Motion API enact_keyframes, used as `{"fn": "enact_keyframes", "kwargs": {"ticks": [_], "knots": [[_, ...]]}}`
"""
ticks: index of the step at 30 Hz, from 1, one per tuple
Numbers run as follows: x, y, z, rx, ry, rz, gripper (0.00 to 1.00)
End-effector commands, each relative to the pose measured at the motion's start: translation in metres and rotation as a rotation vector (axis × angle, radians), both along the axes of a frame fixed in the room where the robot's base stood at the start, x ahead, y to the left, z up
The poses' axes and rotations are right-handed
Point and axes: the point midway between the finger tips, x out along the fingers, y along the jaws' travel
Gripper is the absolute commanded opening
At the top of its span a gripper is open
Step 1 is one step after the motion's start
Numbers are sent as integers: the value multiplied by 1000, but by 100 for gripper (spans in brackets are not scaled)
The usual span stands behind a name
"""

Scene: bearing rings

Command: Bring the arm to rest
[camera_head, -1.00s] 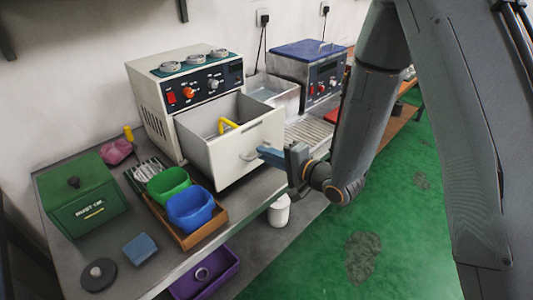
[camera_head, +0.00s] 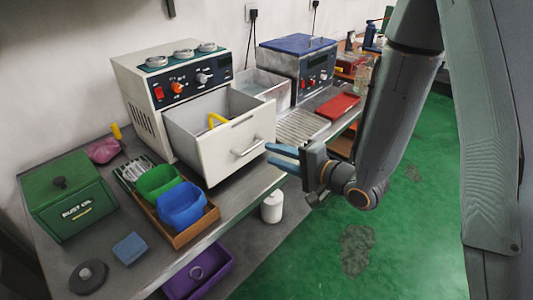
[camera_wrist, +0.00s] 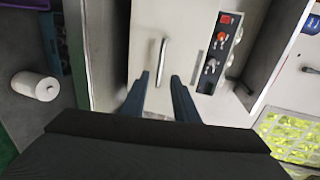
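My gripper (camera_head: 283,158) is open and empty in the head view. Its two blue fingers point left toward the white open drawer (camera_head: 222,160) of the cream machine (camera_head: 135,83) and stand clear to the right of the drawer's handle (camera_head: 247,147). In the wrist view the gripper fingers (camera_wrist: 160,95) are spread apart, with the drawer's front and handle (camera_wrist: 162,62) beyond them. My arm is bent and hangs down in front of the bench on the right.
A blue-topped machine (camera_head: 298,65) stands behind the drawer. A tray (camera_head: 180,236) with green and blue bins, a green box (camera_head: 68,200) and a purple bin (camera_head: 200,275) are at the left. A white roll (camera_head: 272,207) sits below the bench. The green floor (camera_head: 310,255) is largely clear.

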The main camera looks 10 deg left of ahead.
Motion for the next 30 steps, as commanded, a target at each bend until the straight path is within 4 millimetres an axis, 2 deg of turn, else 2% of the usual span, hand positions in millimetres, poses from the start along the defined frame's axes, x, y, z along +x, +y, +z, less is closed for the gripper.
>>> {"fn": "enact_keyframes", "kwargs": {"ticks": [16,20,23,27,30], "knots": [[-4,-5,2,-1,0,0,27],[3,-13,-1,-72,-23,-19,27],[15,-33,-9,-227,-60,-55,27],[30,-81,-20,-545,-95,-102,27],[29,-120,-26,-763,-78,-107,27]]}}
